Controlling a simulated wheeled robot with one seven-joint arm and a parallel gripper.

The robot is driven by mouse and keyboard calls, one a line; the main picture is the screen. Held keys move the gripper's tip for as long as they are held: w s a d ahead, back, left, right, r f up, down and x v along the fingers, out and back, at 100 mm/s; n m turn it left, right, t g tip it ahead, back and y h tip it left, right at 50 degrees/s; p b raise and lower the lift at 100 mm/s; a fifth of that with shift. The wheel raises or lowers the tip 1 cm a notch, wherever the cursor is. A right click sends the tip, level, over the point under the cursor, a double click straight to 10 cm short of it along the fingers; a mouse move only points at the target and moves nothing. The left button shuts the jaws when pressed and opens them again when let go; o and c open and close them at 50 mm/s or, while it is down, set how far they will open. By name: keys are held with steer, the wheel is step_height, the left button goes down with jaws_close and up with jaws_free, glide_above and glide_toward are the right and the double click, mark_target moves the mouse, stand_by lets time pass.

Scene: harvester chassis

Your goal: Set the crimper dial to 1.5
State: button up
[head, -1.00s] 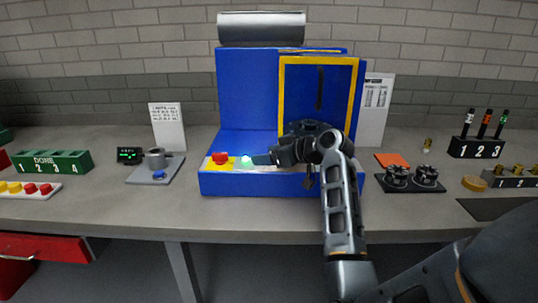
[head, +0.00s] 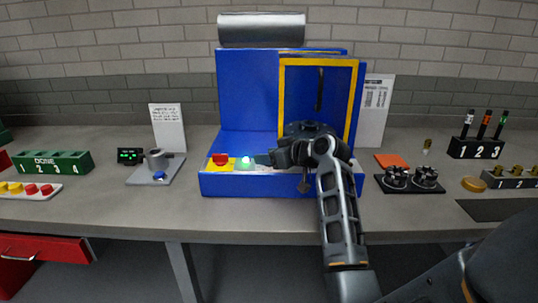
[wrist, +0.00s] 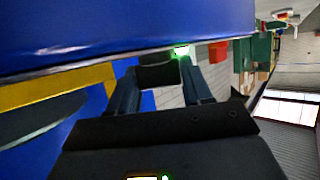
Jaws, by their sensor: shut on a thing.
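The blue crimper machine (head: 230,184) with a yellow frame stands mid-bench. On its front ledge are a red button (head: 220,158) and a glowing green light (head: 246,160). My gripper (head: 262,160) is at the ledge just right of the light, pointing left. In the wrist view its two fingers are closed about a dark block-like piece (wrist: 158,74), which looks like the crimper dial. The green light (wrist: 181,51) shows just beyond it. The dial's markings and pointer are hidden, so its setting cannot be read.
A stand with a cup (head: 157,158) and a small green display (head: 130,156) are to the left. Two black knobs (head: 425,177) on a dark base and an orange pad (head: 391,160) are to the right. The front bench edge is clear.

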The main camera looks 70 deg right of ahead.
steer(key=m+g+h+p, duration=0.2)
steer(key=m+h, duration=0.1)
steer(key=shift+a+r, duration=0.1)
steer(key=shift+r, duration=0.05)
steer(key=m+g+h, duration=0.1)
steer(key=m+h, duration=0.1)
steer(key=shift+w+m+g+h+p, duration=0.1)
steer(key=shift+m+g+h+p, duration=0.2)
steer(key=shift+m+g, duration=0.1)
steer(key=m+g, duration=0.1)
steer(key=m+g+h+b, duration=0.2)
steer(key=shift+f, duration=0.25)
steer(key=shift+m+g+h+b, duration=0.6)
steer(key=shift+m+g+b, duration=0.75)
steer(key=shift+m+g, duration=0.45)
steer(key=shift+r+g, duration=0.1)
steer(key=shift+g, duration=0.3)
steer(key=o, duration=1)
steer(key=shift+c, duration=0.2)
steer(key=b+v, duration=0.1)
steer(key=v, duration=0.6)
steer(key=shift+a+r, duration=0.15)
steer(key=shift+a, duration=0.15)
